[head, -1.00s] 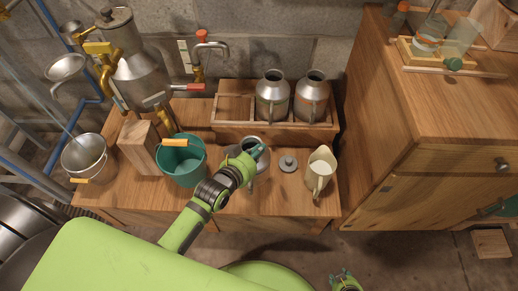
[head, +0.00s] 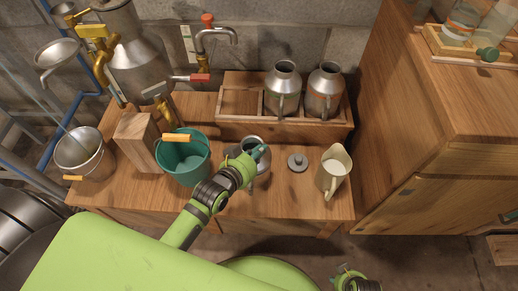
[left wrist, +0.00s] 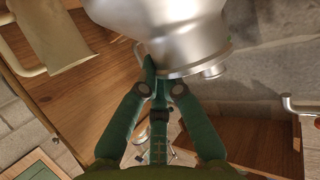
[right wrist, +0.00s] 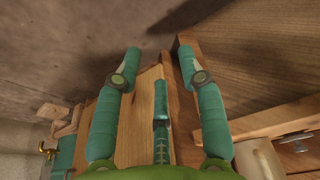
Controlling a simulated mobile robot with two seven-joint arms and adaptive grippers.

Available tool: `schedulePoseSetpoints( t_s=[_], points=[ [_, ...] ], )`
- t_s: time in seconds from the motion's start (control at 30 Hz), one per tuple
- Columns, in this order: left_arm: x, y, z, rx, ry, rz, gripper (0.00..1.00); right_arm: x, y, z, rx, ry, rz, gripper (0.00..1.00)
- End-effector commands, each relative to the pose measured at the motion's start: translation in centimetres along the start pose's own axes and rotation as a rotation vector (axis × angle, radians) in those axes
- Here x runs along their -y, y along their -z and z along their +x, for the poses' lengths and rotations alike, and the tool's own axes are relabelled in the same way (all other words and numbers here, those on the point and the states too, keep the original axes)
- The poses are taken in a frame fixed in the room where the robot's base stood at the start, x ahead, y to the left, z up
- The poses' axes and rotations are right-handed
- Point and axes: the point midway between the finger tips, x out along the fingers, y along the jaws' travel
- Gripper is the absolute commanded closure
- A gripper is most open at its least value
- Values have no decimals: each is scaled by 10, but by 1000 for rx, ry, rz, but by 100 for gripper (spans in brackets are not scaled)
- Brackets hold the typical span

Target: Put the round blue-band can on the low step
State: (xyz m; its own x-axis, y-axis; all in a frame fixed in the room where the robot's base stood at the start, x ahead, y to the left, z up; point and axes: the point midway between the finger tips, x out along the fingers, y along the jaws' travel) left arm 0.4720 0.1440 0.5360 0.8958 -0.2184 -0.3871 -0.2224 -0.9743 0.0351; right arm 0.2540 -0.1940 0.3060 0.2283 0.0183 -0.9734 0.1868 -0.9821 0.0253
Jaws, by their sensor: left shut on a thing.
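My left gripper (head: 250,163) is shut on a grey metal can (head: 254,142), at the front of the wooden bench. The arm covers much of it, and no blue band shows. In the left wrist view the can's silver body (left wrist: 165,30) rises beyond the fingers (left wrist: 163,88). I cannot tell whether it touches the bench. Two similar cans, a left one (head: 282,92) and a right one (head: 323,95), stand in a raised wooden rack. A low wooden block (head: 505,249), possibly the step, is on the floor at the right edge. My right gripper (right wrist: 157,55) is open and empty.
A teal bucket (head: 186,168) stands left of the held can. A small grey lid (head: 297,162) and a cream jug (head: 333,172) stand to its right. The rack's left compartment (head: 242,102) is empty. A wooden cabinet (head: 440,130) rises at right.

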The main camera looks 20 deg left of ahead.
Motion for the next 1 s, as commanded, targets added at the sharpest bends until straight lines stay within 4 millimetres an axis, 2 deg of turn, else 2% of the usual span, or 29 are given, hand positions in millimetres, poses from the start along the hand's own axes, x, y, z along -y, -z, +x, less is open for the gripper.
schedulePoseSetpoints(
  t_s=[0.3, 0.67, 0.7, 0.73, 0.77, 1.0],
  points=[
    [-1, -3, 1, -16, 1, 3, 100, 0, 6, -15, 15, 1, 5, 60],
    [-1, -5, 2, -15, 1, 3, 100, 0, 6, -16, 15, 1, 5, 60],
    [-1, -12, 2, 2, 0, 0, 89, 0, 7, -16, 15, 1, 5, 60],
    [-1, -12, 2, 1, 0, 0, 77, 0, 7, -16, 15, 1, 5, 60],
    [-1, -12, 2, 1, 0, 0, 70, 0, 7, -16, 15, 1, 5, 60],
    [-1, -12, 2, 1, 0, 0, 70, 0, 7, -16, 15, 1, 5, 60]
  ],
)
